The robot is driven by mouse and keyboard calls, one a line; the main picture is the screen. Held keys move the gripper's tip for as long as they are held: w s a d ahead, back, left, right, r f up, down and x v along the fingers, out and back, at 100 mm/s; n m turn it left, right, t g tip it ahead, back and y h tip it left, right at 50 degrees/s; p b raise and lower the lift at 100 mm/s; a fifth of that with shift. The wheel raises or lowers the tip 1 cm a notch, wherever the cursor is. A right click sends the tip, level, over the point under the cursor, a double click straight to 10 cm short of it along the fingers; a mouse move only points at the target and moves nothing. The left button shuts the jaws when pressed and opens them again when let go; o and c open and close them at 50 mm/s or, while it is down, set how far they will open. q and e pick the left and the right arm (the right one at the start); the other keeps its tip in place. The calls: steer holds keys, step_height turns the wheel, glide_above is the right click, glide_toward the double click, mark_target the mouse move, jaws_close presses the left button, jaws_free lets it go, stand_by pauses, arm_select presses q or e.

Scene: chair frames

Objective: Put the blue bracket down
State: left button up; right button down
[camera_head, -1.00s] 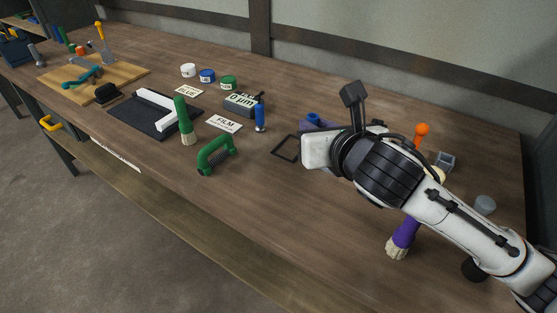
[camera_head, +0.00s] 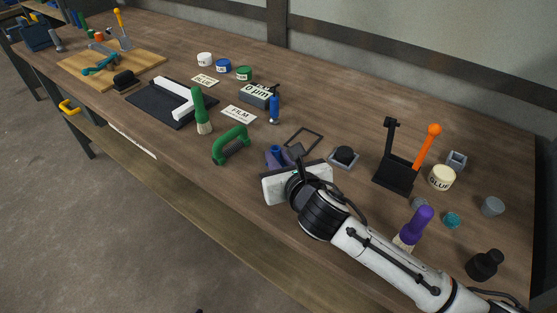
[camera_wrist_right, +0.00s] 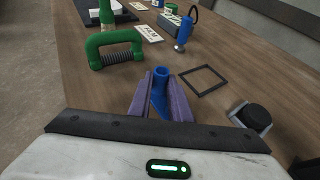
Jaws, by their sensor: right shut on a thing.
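My right gripper (camera_head: 276,158) is low over the front part of the bench, with its purple fingers (camera_wrist_right: 180,100) pointing away from the wrist. It is shut on the blue bracket (camera_wrist_right: 159,88). In the head view only a small blue-purple part shows beyond the white gripper body. A thin black square outline (camera_head: 304,139) lies just beyond, to the right of the bracket in the wrist view (camera_wrist_right: 203,80). I cannot tell whether the bracket touches the bench. My left gripper is not in view.
A green clamp-like handle (camera_head: 231,146) lies left of the gripper, a blue tool (camera_head: 274,110) behind it. A grey tray with a black knob (camera_head: 344,157), a black stand (camera_head: 394,178) and a glue jar (camera_head: 442,178) are to the right. Bare bench lies between.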

steer(key=shift+f, duration=0.3)
steer(key=shift+f, duration=0.2)
steer(key=c, duration=1.6)
jaws_free()
steer(key=shift+c, duration=0.2)
steer(key=shift+r, duration=0.1)
steer(key=shift+s+r, duration=0.1)
steer(key=shift+r, duration=0.05)
steer(key=p+v, duration=0.1)
steer(key=v, duration=1.1)
